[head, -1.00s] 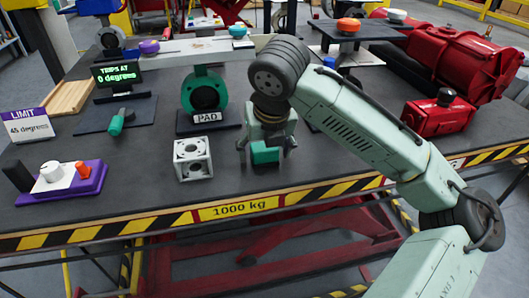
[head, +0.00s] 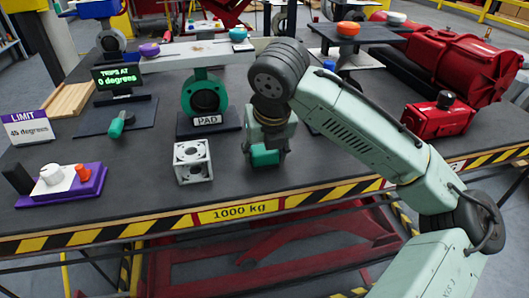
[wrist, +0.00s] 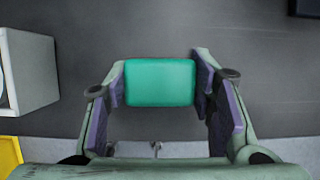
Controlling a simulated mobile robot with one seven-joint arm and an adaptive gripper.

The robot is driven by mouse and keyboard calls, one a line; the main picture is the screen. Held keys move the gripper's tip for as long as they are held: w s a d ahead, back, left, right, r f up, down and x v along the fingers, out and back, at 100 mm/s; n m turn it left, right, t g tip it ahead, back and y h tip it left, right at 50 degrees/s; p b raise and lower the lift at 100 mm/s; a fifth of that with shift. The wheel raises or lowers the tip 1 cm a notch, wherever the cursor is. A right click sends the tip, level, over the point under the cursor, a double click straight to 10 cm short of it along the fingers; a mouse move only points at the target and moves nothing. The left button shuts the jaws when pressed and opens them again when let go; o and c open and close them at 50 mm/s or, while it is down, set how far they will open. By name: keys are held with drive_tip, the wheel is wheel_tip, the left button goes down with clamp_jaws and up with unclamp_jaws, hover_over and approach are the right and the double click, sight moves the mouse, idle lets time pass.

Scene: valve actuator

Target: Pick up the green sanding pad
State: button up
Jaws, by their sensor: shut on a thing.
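The green sanding pad (head: 265,157) is a small teal-green block on the dark tabletop, right of the white cube frame. In the wrist view the pad (wrist: 160,82) sits between the two purple-lined fingers of my gripper (wrist: 160,88), with a finger against each side. My gripper (head: 265,154) points down and is shut on the pad in the head view. The pad's top face shows clearly. Whether its underside touches the table cannot be told.
The white cube frame (head: 193,162) stands close on the left and also shows in the wrist view (wrist: 28,72). Behind it is a green ring valve (head: 204,97) on a base labelled PAD. A red box (head: 438,118) stands right. The striped table edge (head: 240,211) runs in front.

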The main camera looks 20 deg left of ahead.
sight(263, 145)
drive_tip(key=shift+r, duration=0.5)
wheel_tip(263, 145, up, 2)
drive_tip(key=shift+a+r+b, duration=0.1)
drive_tip(key=shift+b, duration=0.35)
drive_tip(key=s+d+r+b, duration=0.1)
drive_tip(key=s+d, duration=0.1)
drive_tip(key=s, duration=0.5)
drive_tip(key=s+d+b, duration=0.1)
drive_tip(key=s+d, duration=0.1)
drive_tip(key=s, duration=0.6)
drive_tip(key=shift+s+d+r+b, duration=0.2)
drive_tip(key=shift+d+r+b, duration=0.1)
drive_tip(key=shift+r, duration=0.05)
drive_tip(key=o, duration=0.8)
drive_tip(key=c, duration=0.5)
